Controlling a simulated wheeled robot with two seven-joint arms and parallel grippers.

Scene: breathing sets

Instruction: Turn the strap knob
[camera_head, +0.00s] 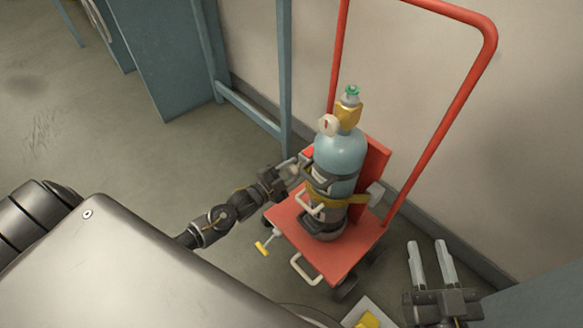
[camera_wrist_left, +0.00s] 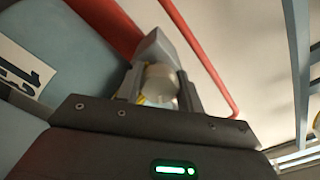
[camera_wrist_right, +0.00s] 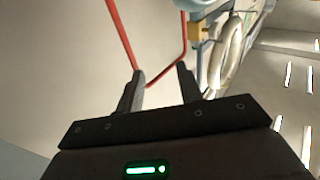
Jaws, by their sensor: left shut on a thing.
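A pale blue gas cylinder (camera_head: 340,155) stands upright on a red cart (camera_head: 338,258), with a yellow strap (camera_head: 340,198) around it. My left gripper (camera_head: 294,168) is at the cylinder's left side. In the left wrist view, the left gripper (camera_wrist_left: 160,92) is shut on a cream round knob (camera_wrist_left: 160,80), with a finger on either side and a grey block (camera_wrist_left: 155,46) just beyond it. The knob is not clear in the head view. My right gripper (camera_head: 432,262) is open and empty right of the cart; its spread fingers also show in the right wrist view (camera_wrist_right: 157,88).
The cart's red handle (camera_head: 465,95) rises at the right, against the wall. A gauge and valve with a green top (camera_head: 352,91) sit on the cylinder. Blue frame posts (camera_head: 284,70) stand behind.

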